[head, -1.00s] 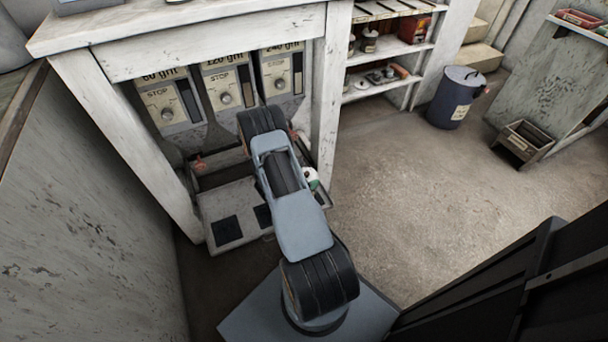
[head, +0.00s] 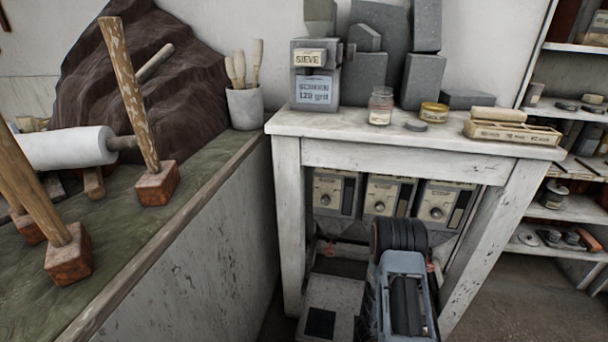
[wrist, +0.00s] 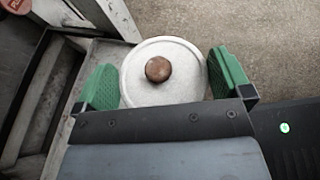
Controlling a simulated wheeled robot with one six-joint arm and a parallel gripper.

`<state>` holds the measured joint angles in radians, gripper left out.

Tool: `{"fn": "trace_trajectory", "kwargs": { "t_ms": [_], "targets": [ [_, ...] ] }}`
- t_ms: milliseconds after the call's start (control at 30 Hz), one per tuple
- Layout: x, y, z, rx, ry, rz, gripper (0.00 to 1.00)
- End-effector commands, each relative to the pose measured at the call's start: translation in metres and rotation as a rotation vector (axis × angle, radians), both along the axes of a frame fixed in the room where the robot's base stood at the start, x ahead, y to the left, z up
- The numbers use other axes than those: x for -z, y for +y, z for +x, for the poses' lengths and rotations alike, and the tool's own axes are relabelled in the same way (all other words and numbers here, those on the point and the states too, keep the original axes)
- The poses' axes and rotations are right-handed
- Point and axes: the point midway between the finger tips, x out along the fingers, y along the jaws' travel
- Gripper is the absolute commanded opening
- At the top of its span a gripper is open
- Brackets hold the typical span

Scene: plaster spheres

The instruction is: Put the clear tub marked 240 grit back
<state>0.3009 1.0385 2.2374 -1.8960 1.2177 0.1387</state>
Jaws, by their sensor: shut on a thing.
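In the wrist view a round tub with a whitish lid (wrist: 145,90) and a brown knob (wrist: 158,69) sits between the green fingers of my gripper (wrist: 165,82). The gripper is shut on it. The tub's walls and any grit marking are hidden from above, so I cannot read which tub it is. In the head view my arm hides the gripper and tub. Three dispensers stand under the bench: left (head: 333,192), middle (head: 388,195) and right (head: 440,203). Below them is a pale base (head: 343,292) with a black square pad (head: 320,323); my arm covers its right part.
The white bench (head: 365,128) carries a sieve box (head: 315,60), a glass jar (head: 380,108), a yellow tin (head: 434,112) and a wooden box (head: 510,134). Bench legs flank the dispensers. A green-topped counter (head: 150,228) with mallets is at left. Open floor (head: 515,300) lies at right.

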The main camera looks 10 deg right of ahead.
Motion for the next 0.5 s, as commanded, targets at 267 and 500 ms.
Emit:
{"fn": "trace_trajectory", "kwargs": {
  "t_ms": [267,500],
  "targets": [
    [-0.018,0.031,0.060,-0.373,-0.004,-0.002,0.56],
    [-0.077,0.109,0.136,-0.839,-0.010,-0.007,0.56]
  ]
}}
